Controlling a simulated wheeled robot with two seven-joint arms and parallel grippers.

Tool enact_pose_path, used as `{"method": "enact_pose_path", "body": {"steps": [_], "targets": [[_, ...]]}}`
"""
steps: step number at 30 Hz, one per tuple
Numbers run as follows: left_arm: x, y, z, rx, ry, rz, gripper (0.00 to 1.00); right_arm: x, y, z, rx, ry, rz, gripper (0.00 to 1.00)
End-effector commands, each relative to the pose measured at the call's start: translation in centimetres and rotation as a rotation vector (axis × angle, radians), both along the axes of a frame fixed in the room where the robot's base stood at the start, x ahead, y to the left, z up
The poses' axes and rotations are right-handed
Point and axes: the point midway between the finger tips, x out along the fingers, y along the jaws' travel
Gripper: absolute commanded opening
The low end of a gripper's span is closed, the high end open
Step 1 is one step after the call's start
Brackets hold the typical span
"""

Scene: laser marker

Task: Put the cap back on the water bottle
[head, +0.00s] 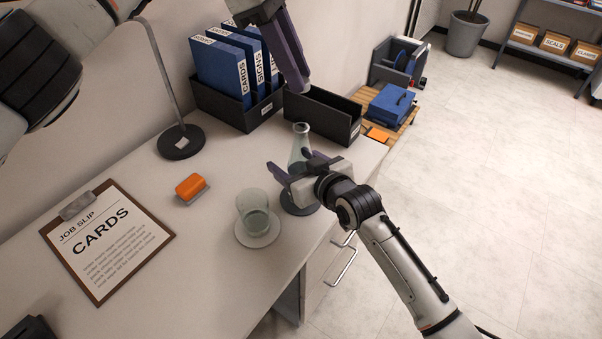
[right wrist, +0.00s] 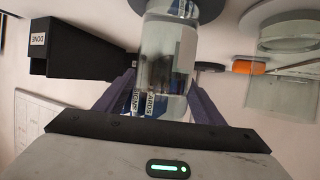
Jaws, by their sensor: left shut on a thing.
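The clear water bottle (head: 299,147) stands upright at the table's right edge, narrowing toward its top. In the right wrist view the bottle (right wrist: 168,60) fills the middle, seen upside down. My right gripper (head: 290,162) has its purple fingers on either side of the bottle; whether they press on it I cannot tell. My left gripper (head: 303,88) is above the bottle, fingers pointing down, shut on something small.
A glass (head: 254,215) on a saucer stands left of the bottle. An orange sponge-like block (head: 191,187), a clipboard (head: 108,242) and a lamp base (head: 181,142) lie further left. Behind are a binder box (head: 225,106) and an empty dark bin (head: 322,117).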

Motion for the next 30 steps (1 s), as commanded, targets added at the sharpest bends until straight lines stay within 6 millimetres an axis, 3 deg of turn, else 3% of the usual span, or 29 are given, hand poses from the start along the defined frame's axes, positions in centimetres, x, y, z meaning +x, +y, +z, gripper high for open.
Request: {"method": "enact_pose_path", "body": {"steps": [1,9,14,23,30], "targets": [[0.0,0.0,0.0,0.0,0.0,0.0,0.04,0.0,0.0,0.0,0.0,0.0,0.0,0.53],[0.0,0.0,0.0,0.0,0.0,0.0,0.04,0.0,0.0,0.0,-0.001,0.001,0.0,0.08],[0.0,0.0,-0.7,0.0,0.001,0.001,0.04,0.0,0.0,0.0,-0.001,0.001,0.0,0.08],[-0.1,0.0,-4.7,-0.005,0.003,-0.001,0.04,0.0,0.0,0.0,-0.001,0.001,0.0,0.08],[0.0,-0.1,-5.0,-0.007,0.002,0.0,0.04,0.0,-0.1,-0.1,-0.001,0.002,0.0,0.08]]}}
